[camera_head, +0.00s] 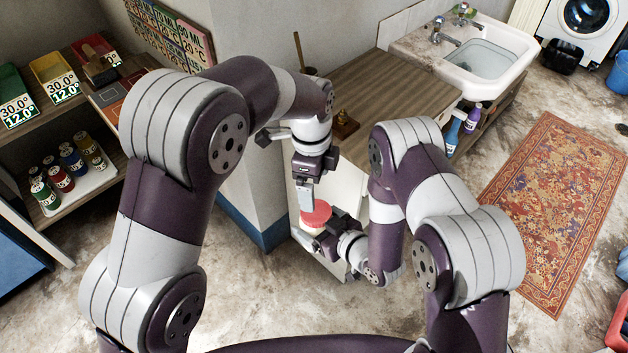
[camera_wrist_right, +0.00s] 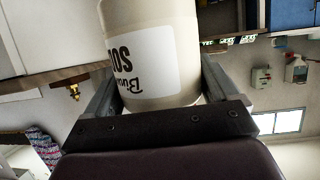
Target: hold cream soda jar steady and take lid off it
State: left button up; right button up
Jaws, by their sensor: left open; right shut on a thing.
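The cream soda jar is a cream cylinder with a white label and dark lettering; its body (camera_wrist_right: 165,50) fills the upper middle of the right wrist view. Its red lid (camera_head: 317,214) shows in the head view, with the jar body mostly hidden. My right gripper (camera_wrist_right: 155,85) is shut on the jar, one finger on each side of the body. My left gripper (camera_head: 306,205) points down just above the lid. It is open, and its fingertips are close to the lid; I cannot tell whether they touch it.
A wooden counter (camera_head: 385,85) with a white sink (camera_head: 485,55) stands behind the jar. A wall corner (camera_head: 245,150) is close on the left. A shelf with several small cans (camera_head: 62,180) is at far left. A patterned rug (camera_head: 560,200) lies on the floor at right.

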aim_at(316, 211)
pick_arm(q)
jog(key=m, duration=0.5)
jog(key=shift+s+f, duration=0.1)
jog(key=shift+f+m, duration=0.35)
jog(key=shift+m, duration=0.05)
notch_tip(316, 211, down, 7)
jog(key=shift+s+f, duration=0.1)
jog(key=shift+s, duration=0.05)
jog(key=c, duration=1.1)
jog(key=n, duration=0.7)
jog(key=shift+r, duration=0.25)
jog(key=shift+r, duration=0.9)
